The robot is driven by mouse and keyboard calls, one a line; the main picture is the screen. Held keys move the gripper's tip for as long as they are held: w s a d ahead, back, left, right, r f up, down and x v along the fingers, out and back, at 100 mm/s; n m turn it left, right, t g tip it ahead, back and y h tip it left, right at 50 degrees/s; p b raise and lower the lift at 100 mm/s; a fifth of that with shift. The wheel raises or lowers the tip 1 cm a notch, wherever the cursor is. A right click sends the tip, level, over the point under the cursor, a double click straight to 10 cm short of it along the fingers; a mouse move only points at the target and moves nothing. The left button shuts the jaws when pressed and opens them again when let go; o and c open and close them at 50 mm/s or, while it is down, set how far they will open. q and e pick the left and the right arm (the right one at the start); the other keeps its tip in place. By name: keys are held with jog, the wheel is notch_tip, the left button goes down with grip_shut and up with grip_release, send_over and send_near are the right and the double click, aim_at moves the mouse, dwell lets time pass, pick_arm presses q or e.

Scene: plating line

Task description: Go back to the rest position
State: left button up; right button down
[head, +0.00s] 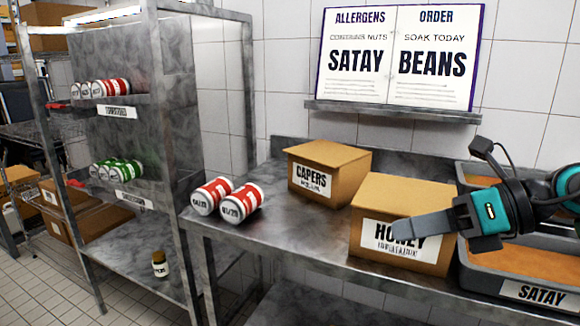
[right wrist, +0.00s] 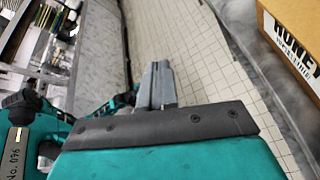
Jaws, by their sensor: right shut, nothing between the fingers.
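My right gripper (head: 398,235) reaches in from the right in the head view, its grey fingers together and empty. It appears in front of the cardboard box labelled HONEY (head: 405,195) and covers part of its label; I cannot tell whether they touch. In the right wrist view the closed fingers (right wrist: 158,85) point over tiled floor, with the HONEY box (right wrist: 292,40) at the upper right. My left gripper is not in view.
A steel table (head: 285,235) holds a CAPERS box (head: 345,160), two red-and-white cans (head: 240,203) and grey tubs, one labelled SATAY (head: 475,272). A shelf rack (head: 185,205) at left holds red cans, green cans and a jar (head: 159,264). An open book (head: 398,55) stands on a wall ledge.

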jog(key=s+a+m+y, duration=0.1)
jog(key=a+m+y, duration=0.2)
jog(key=a+y, duration=0.15)
jog(key=w+d+f+m+t+h+p, duration=0.15)
jog(key=f+m+t+h, duration=0.4)
jog(key=m, duration=0.75)
jog(key=d+f+m+t+h+p, duration=0.1)
jog(key=d+f+m+t+h, duration=0.15)
jog(key=f+m+t, duration=0.85)
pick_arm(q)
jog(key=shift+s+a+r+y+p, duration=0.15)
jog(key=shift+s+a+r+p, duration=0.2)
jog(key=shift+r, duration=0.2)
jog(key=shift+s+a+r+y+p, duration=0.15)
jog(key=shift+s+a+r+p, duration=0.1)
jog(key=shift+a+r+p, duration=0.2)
pick_arm(e)
jog(key=s+f+m+g+h, duration=0.3)
jog(key=s+f+m+g, duration=0.2)
jog(key=s+f+m, duration=0.2)
jog(key=s+d+f+m+g+h, duration=0.1)
jog(key=s+f+m+g+h, duration=0.2)
jog(key=f, duration=0.9)
jog(key=s+m+g, duration=0.2)
jog(key=s+m, duration=0.2)
jog(key=shift+s+d+h, duration=0.2)
jog(key=shift+s+h, duration=0.15)
jog(key=shift+s, duration=0.05)
